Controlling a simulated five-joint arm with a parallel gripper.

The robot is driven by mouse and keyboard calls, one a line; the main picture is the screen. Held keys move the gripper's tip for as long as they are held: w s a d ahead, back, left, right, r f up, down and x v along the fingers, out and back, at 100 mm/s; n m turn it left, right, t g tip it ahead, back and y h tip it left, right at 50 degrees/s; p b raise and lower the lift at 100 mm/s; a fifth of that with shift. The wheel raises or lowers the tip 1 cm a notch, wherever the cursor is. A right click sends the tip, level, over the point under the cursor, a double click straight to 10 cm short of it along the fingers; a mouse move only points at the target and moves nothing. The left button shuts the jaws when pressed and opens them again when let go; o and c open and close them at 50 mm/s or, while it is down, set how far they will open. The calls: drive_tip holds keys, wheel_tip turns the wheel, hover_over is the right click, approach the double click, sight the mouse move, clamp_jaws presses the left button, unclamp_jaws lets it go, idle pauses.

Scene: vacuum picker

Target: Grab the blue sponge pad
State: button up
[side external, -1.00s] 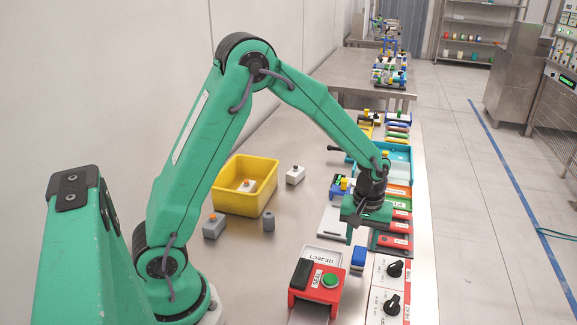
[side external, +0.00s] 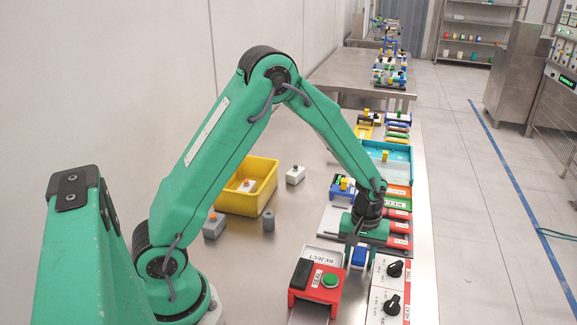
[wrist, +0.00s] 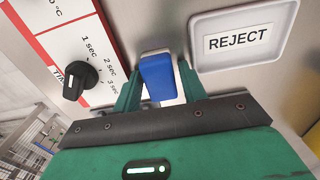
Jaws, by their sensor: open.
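The blue sponge pad (wrist: 157,76) is a small upright blue block with a pale part beside its lower edge. In the wrist view it appears between the two green fingers of my gripper (wrist: 158,90), with a finger to its left and one to its right. My gripper is open. In the side view my gripper (side external: 362,252) is low over the bench at the pad (side external: 359,258), and a finger partly hides the pad. I cannot tell whether either finger touches it.
The REJECT tray (wrist: 243,36) lies close to the right of the pad in the wrist view. The dial panel (wrist: 98,52) with a black knob is to the left. The red SEAL box (side external: 318,286) stands nearby. A yellow bin (side external: 240,203) is farther left.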

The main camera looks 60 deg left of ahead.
sight(360, 252)
drive_tip(key=c, duration=0.7)
drive_tip(key=shift+r, duration=0.1)
drive_tip(key=shift+r, duration=0.9)
wheel_tip(360, 252, up, 2)
drive_tip(key=shift+r, duration=0.2)
drive_tip(key=s+d+r, duration=0.2)
drive_tip(key=d, duration=0.1)
drive_tip(key=s+d+r, duration=0.2)
drive_tip(key=d, duration=0.1)
drive_tip(key=s+d+r, duration=0.2)
drive_tip(key=d, duration=0.1)
drive_tip(key=shift+s+d+r, duration=0.3)
drive_tip(key=shift+s, duration=0.05)
